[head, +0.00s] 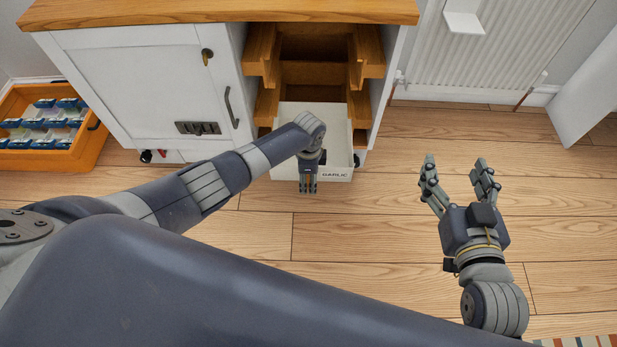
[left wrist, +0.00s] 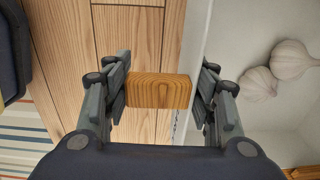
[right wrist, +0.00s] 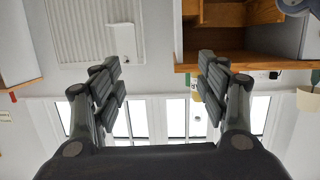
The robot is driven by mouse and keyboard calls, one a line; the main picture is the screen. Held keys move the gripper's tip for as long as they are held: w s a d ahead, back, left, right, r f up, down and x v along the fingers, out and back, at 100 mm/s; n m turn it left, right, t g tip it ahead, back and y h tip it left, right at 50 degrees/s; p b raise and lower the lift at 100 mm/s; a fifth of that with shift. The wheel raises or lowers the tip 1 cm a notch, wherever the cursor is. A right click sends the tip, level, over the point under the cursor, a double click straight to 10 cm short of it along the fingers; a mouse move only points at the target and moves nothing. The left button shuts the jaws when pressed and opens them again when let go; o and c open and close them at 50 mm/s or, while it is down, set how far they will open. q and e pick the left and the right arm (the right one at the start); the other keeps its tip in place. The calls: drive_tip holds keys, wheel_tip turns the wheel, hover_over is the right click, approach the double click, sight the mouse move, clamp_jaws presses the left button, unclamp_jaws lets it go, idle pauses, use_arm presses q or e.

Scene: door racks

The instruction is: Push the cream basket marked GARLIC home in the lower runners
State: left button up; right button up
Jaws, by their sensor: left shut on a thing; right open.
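The cream GARLIC basket (head: 338,174) sits in the lower runners (head: 266,106) of the cabinet bay. It is pulled out, with its front part beyond the cabinet over the floor. My left gripper (head: 308,188) is at its front wall. In the left wrist view, the left gripper's fingers (left wrist: 160,92) close across the wooden pull (left wrist: 160,91) and the basket's front wall (left wrist: 198,50), with one finger on the inner side. White garlic bulbs (left wrist: 268,80) lie inside. My right gripper (head: 458,178) is open and empty above the floor, right of the basket.
Upper runners (head: 369,50) stand empty above the basket. A white cabinet door (head: 145,80) is to the left, and an orange crate with blue packs (head: 88,143) is on the floor beyond it. A radiator (head: 490,50) is on the back wall. Floor in front is clear.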

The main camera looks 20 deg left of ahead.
use_arm(q)
drive_tip(key=shift+w+a+b, duration=0.1)
drive_tip(key=shift+w+b, duration=0.3)
drive_tip(key=shift+w, duration=0.3)
use_arm(e)
drive_tip(key=shift+w+a+r+t+y, duration=0.2)
drive_tip(key=shift+r+t, duration=0.35)
drive_tip(key=shift+r, duration=0.4)
drive_tip(key=shift+w+a+r+t+y, duration=0.15)
drive_tip(key=shift+r+t, duration=0.35)
drive_tip(key=shift+r, duration=0.5)
drive_tip(key=shift+w+a+r+t+y, duration=0.1)
drive_tip(key=shift+a+r+t+y, duration=0.1)
drive_tip(key=shift+r+t, duration=0.55)
drive_tip(key=shift+r, duration=0.35)
